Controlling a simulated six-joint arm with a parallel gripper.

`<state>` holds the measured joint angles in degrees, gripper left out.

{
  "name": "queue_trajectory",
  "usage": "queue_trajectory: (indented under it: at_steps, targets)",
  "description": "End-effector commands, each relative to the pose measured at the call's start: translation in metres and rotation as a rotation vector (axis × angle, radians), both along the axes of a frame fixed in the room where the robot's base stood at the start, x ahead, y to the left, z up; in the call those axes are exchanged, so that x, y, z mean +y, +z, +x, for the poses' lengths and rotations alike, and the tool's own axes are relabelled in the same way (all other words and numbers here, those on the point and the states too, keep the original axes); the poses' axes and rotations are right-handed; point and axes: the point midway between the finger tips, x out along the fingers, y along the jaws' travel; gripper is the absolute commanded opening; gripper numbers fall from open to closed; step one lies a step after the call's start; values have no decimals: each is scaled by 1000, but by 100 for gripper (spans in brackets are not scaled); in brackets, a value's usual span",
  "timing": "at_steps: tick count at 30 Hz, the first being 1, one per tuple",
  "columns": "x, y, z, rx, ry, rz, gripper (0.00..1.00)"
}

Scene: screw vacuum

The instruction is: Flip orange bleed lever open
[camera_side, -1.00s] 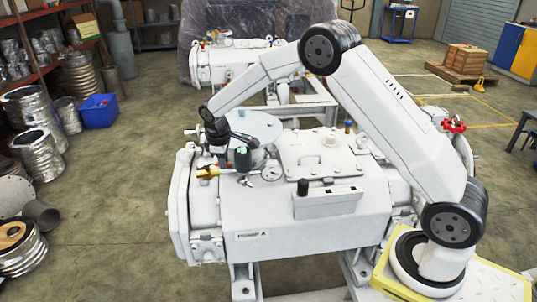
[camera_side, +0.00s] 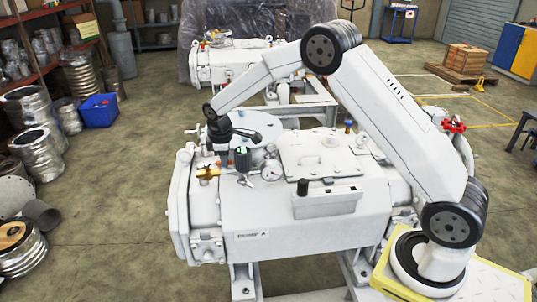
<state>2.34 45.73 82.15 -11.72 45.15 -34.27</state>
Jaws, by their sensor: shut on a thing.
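The orange bleed lever (camera_side: 208,172) is with the small brass-coloured valve on the upper left of the white pump. It is very small in this view, so its exact angle is hard to read.
A red handwheel (camera_side: 453,125) is at the far right.

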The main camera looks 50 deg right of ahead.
Motion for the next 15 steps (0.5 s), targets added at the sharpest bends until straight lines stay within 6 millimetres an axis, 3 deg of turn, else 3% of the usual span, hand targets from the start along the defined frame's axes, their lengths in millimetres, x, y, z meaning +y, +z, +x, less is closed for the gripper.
queue_trajectory:
  at_steps: [15]
  targets:
    - [-6, 0, 4, -2, 111, -3, 0]
